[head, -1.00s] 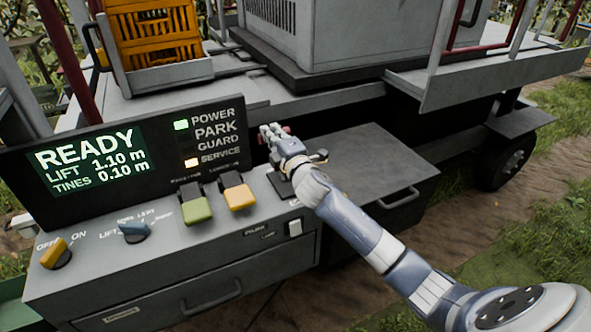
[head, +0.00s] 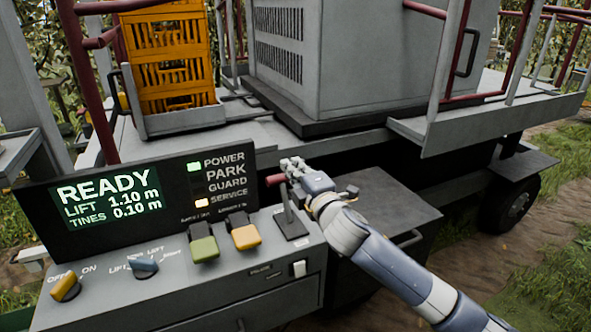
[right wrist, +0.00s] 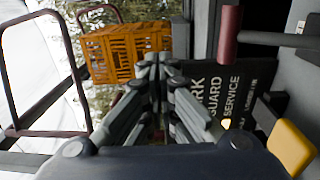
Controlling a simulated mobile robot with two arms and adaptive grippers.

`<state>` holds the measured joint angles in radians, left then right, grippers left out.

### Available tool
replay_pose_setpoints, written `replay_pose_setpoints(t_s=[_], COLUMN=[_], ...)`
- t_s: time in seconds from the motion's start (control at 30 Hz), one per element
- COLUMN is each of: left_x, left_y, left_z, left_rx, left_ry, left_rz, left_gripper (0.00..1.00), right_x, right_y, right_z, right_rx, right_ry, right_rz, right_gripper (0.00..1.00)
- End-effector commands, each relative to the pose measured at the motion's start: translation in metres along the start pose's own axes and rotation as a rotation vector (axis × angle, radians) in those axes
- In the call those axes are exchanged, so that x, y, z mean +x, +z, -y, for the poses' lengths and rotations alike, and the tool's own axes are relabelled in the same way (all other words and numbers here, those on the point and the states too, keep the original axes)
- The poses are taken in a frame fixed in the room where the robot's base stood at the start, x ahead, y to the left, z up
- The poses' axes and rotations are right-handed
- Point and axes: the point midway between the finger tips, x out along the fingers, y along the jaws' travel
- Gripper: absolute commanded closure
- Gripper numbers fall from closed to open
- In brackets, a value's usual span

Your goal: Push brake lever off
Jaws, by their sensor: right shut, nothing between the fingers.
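The brake lever stands at the right end of the grey control console, with a red grip (head: 275,181) on a thin grey shaft (head: 287,208) above a dark base plate. My right gripper (head: 291,165) is shut and empty, just right of the red grip in the head view. Whether they touch cannot be told there. In the right wrist view the shut fingers (right wrist: 158,68) are apart in the picture from the red grip (right wrist: 229,36), which is at the upper right. My left gripper is not in view.
The console has a display (head: 107,198) reading READY, with POWER and SERVICE lamps lit. Green (head: 203,249) and yellow (head: 244,236) levers stand left of the brake lever. An orange crate (head: 168,65) is behind. A grey box (head: 385,205) lies to the right.

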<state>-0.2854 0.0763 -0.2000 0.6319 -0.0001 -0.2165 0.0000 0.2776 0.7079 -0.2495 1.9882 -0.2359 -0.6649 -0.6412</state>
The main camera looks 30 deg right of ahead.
Motion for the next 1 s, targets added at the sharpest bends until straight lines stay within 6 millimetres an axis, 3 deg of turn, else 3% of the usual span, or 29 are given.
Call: replay_pose_setpoints(t_s=[0.37, 0.77, 0.87, 0.97, 1.0], left_x=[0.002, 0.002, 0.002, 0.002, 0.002], left_y=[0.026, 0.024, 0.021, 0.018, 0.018], left_z=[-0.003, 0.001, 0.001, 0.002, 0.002], left_rx=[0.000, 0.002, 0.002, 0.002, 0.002], left_ry=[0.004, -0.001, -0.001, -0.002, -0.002], left_rz=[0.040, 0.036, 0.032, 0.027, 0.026], left_gripper=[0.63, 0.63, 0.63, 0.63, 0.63], right_x=[-0.011, -0.011, -0.017, -0.036, -0.049], right_y=[0.000, -0.001, -0.004, -0.013, -0.018], right_z=[-0.009, -0.008, 0.009, 0.049, 0.072], right_rx=[0.000, 0.003, 0.046, 0.161, 0.227], right_ry=[-0.002, -0.004, -0.041, -0.138, -0.194], right_rz=[0.000, 0.000, 0.007, 0.034, 0.053], right_gripper=[1.00, 1.00, 1.00, 1.00, 1.00])
